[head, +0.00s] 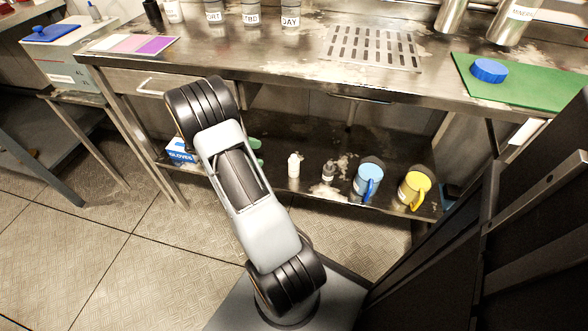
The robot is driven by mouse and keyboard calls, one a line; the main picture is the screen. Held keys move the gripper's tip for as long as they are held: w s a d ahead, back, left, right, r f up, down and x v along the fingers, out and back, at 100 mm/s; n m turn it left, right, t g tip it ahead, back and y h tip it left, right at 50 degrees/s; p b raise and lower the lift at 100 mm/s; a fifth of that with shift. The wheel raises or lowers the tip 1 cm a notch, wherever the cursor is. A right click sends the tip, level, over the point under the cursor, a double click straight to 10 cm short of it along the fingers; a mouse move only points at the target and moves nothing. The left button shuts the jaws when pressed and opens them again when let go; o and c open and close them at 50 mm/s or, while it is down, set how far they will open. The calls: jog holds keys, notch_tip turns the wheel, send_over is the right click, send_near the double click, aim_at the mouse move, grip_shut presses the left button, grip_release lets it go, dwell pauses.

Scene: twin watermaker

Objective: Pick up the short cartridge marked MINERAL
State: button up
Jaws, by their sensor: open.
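A silver cylinder (508,27) with a white label reading "MINERA", the rest not legible, stands at the top right on the steel counter. The frame's top edge cuts it off, so I cannot tell its full height. A second silver cylinder (452,15) stands to its left, also cut off, with no label that I can read. My gripper is not in view; only my arm's links show, in the middle of the head view, in front of the counter and well to the left of the cylinders.
A green board (540,88) with a blue round lid (489,70) lies in front of the cylinders. A drain grate (375,47) and labelled cups (251,13) are further left. Blue (367,181) and yellow (413,190) mugs stand on the lower shelf. A dark panel (500,240) rises at right.

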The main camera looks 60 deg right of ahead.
aim_at(297, 158)
jog(key=shift+n+g+h, duration=0.4)
jog(key=shift+n+g, duration=0.1)
jog(key=x, duration=0.3)
jog(key=w+f+b+x, duration=0.1)
jog(key=x, duration=0.2)
jog(key=b+x, duration=0.1)
jog(key=x, duration=0.2)
jog(key=shift+d+f, duration=0.35)
jog(key=shift+d, duration=0.25)
jog(key=shift+b+x, duration=1.65)
jog(key=shift+x, duration=1.7)
jog(key=shift+s+a+r, duration=0.1)
jog(key=shift+s+r, duration=0.05)
jog(key=shift+r, duration=0.05)
jog(key=c, duration=1.2)
